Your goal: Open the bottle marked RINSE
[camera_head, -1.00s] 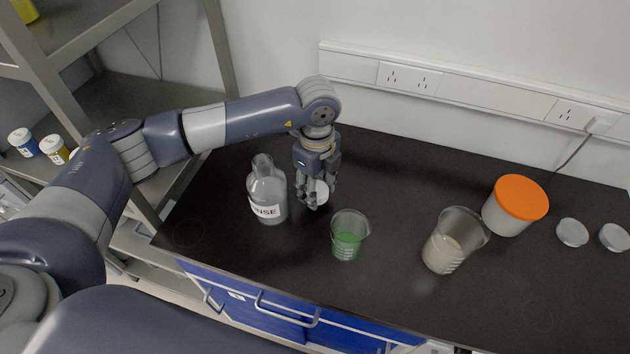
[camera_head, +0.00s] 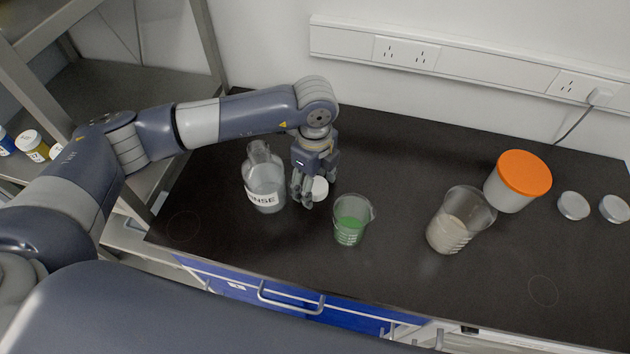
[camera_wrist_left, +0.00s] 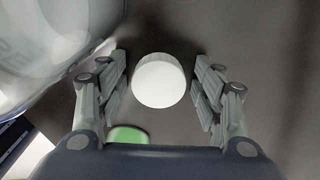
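The clear glass bottle marked RINSE (camera_head: 265,184) stands upright at the left of the dark bench, and no cap shows on its neck. A white round cap (camera_head: 320,189) is right of the bottle, by my left fingertips. My left gripper (camera_head: 307,190) points down beside the bottle. In the left wrist view, the white cap (camera_wrist_left: 159,81) shows between the spread fingers (camera_wrist_left: 160,88), with a gap on each side. The bottle's glass (camera_wrist_left: 45,50) fills the upper left there. My right gripper is not in view.
A beaker of green liquid (camera_head: 351,222) stands just in front and right of the gripper. Farther right are a beaker with pale contents (camera_head: 458,222), an orange-lidded tub (camera_head: 516,184) and two small lids (camera_head: 573,206). The bench is clear along the back centre.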

